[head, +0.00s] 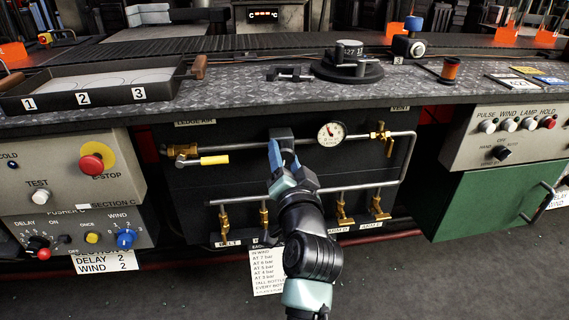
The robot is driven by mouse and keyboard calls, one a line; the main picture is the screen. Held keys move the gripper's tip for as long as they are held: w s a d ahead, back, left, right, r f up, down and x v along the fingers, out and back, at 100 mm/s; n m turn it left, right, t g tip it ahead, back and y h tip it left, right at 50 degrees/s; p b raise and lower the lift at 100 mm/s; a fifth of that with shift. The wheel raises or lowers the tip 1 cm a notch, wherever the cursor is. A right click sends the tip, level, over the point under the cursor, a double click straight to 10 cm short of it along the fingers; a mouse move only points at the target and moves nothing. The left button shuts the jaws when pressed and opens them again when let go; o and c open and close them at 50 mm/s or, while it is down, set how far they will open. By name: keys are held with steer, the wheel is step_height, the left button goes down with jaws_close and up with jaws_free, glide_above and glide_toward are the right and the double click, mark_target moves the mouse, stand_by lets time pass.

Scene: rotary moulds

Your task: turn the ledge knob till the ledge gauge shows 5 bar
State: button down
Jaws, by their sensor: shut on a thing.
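The ledge gauge (331,133) is a small round white dial on the upper pipe of the dark panel under the ledge. Its needle points roughly upward, but the figures are too small to read. Just left of it, a dark grey block (281,132) sits on the same pipe. My gripper (282,153) reaches up from below, right under this block, and is shut on the ledge knob there. Its jaws and wrist hide most of the knob, so its turn angle cannot be told.
Several brass taps line the lower pipe (320,189) close to my arm. A paper list (267,272) hangs below. Control boxes flank the panel.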

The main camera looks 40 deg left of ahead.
steer(key=n+b, duration=0.1)
steer(key=n, duration=0.1)
steer(key=n+b, duration=0.1)
steer(key=n, duration=0.1)
steer(key=shift+f+n, duration=0.2)
steer(key=shift+n, duration=0.1)
steer(key=n+b, duration=0.2)
steer(key=n, duration=0.1)
steer(key=shift+n, duration=0.4)
steer(key=n+b, duration=0.2)
steer(key=n, duration=0.2)
steer(key=shift+b, duration=0.4)
steer(key=shift+r+n+b, duration=0.1)
steer(key=shift+n+b, duration=0.75)
steer(key=shift+n, duration=1.15)
steer(key=shift+c, duration=1.4)
jaws_free()
steer(key=shift+r, duration=0.1)
steer(key=shift+s+d, duration=0.1)
